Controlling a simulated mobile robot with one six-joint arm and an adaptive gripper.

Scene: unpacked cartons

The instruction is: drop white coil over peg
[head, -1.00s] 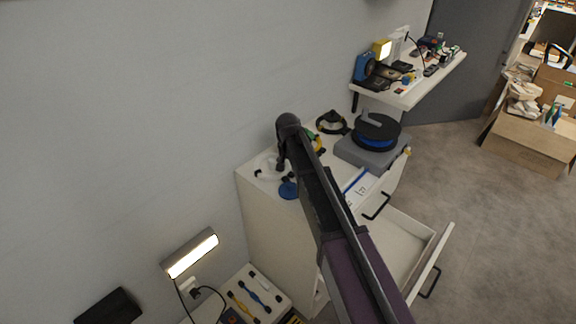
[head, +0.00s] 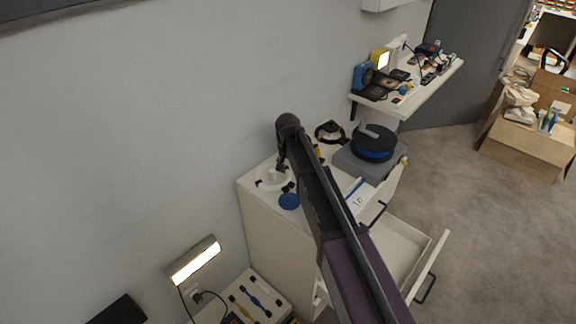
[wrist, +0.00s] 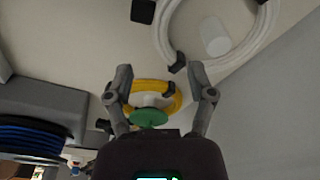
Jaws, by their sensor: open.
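The white coil (head: 262,184) lies on the cabinet top near its left end, partly hidden by my arm in the head view. In the wrist view the white coil (wrist: 172,47) has black ties and is cut off by the top edge. A plain white peg (wrist: 214,36) stands inside its ring. My gripper (wrist: 160,78) is open with nothing between its fingertips, and the coil is beyond them. In the head view my gripper (head: 282,164) is small and dark above the cabinet top.
A yellow coil (wrist: 172,104) and a green disc (wrist: 148,118) show beyond my gripper. A blue disc (head: 289,201) lies near the cabinet's front edge. A black and blue spool (head: 373,143) sits on a grey box to the right. The wall is close behind; a drawer (head: 412,246) stands open.

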